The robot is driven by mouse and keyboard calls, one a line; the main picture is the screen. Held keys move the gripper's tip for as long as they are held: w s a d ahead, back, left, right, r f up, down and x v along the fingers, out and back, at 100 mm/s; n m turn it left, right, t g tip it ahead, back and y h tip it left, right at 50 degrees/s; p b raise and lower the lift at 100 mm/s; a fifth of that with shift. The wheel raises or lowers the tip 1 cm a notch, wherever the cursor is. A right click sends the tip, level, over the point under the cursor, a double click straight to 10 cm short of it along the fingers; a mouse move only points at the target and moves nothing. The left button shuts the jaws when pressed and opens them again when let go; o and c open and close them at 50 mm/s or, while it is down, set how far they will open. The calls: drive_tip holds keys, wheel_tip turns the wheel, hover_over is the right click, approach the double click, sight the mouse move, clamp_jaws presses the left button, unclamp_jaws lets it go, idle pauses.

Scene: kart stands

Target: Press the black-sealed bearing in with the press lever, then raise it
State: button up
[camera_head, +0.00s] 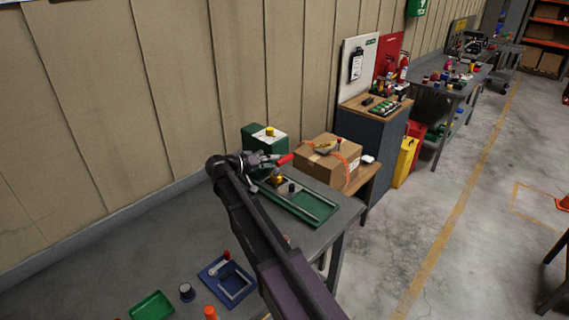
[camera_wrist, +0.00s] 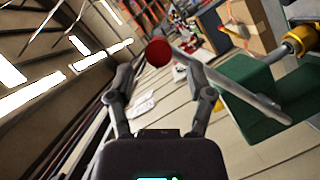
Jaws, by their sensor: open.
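The press (camera_head: 262,143) has a green body with a yellow part on top, near the table's back wall. In the wrist view its green body (camera_wrist: 262,108) and yellow part (camera_wrist: 299,40) are at the right. The press lever (camera_wrist: 238,88) is a grey bar running to a round red knob (camera_wrist: 158,53); its red end also shows in the head view (camera_head: 285,159). My gripper (camera_head: 271,161) is open beside it. In the wrist view my gripper (camera_wrist: 160,74) has its fingers either side of the knob's line, apart from it. I cannot make out the black-sealed bearing.
A green tray (camera_head: 302,206) with small parts lies in front of the press. A cardboard box (camera_head: 318,168) stands to its right. A blue tray (camera_head: 228,288), a green dish (camera_head: 152,306) and a dark cup (camera_head: 186,291) lie nearer on the table (camera_head: 110,277).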

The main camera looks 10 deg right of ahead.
sight(284, 160)
drive_tip(key=shift+b+x, duration=0.45)
drive_tip(key=shift+x, duration=2.1)
drive_tip(key=shift+c, duration=0.2)
clamp_jaws()
